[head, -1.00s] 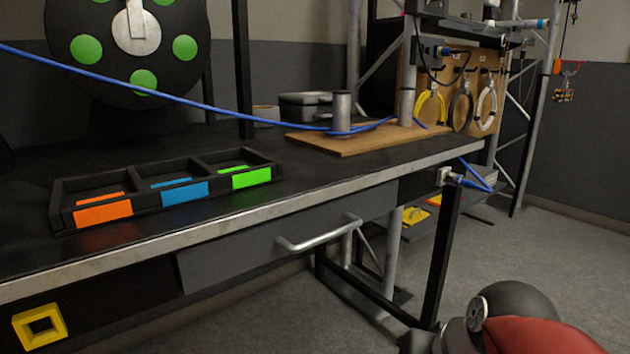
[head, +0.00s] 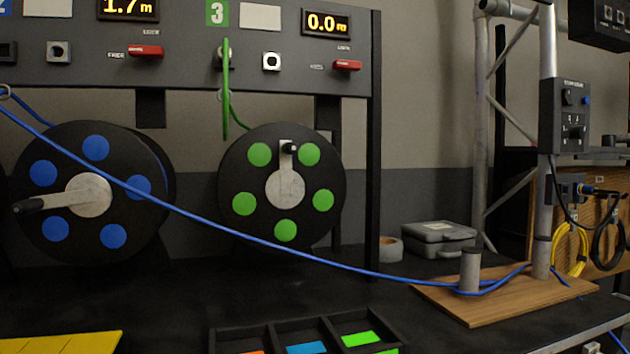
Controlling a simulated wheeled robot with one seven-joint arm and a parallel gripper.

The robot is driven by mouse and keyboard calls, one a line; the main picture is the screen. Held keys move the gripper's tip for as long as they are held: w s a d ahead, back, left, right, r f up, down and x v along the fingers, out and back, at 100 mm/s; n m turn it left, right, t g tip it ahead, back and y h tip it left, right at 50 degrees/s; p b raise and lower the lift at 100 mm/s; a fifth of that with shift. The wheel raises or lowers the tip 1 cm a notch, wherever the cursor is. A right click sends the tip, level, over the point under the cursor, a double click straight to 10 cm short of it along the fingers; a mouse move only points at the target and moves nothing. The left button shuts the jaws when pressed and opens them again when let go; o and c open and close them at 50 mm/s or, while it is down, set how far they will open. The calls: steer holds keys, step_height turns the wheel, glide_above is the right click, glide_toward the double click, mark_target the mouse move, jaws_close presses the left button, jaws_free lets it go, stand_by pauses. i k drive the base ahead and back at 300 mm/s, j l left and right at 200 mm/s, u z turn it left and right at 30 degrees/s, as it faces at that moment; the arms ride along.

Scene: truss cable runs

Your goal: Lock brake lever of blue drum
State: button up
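The blue drum (head: 90,190) is a black reel with blue discs at the left, with a crank handle (head: 40,202) pointing left. Above it on the grey panel is its red brake lever (head: 146,51), lying roughly level, with small labels that seem to read FREE to its left and LOCK above. The display (head: 128,8) above reads 1.7 m. Blue cable (head: 240,238) runs from the upper left across the drum's front, down to a post (head: 469,270) on a wooden board. My gripper is not in view.
The green drum (head: 284,188) hangs right of it, with its own red lever (head: 347,65) and a 0.0 m display. A compartment tray (head: 262,335) and a yellow object (head: 62,338) are at the bench's front. A grey case (head: 438,238) stands behind the board (head: 510,297).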

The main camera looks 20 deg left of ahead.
mark_target(151, 52)
steer(key=u, duration=1.9)
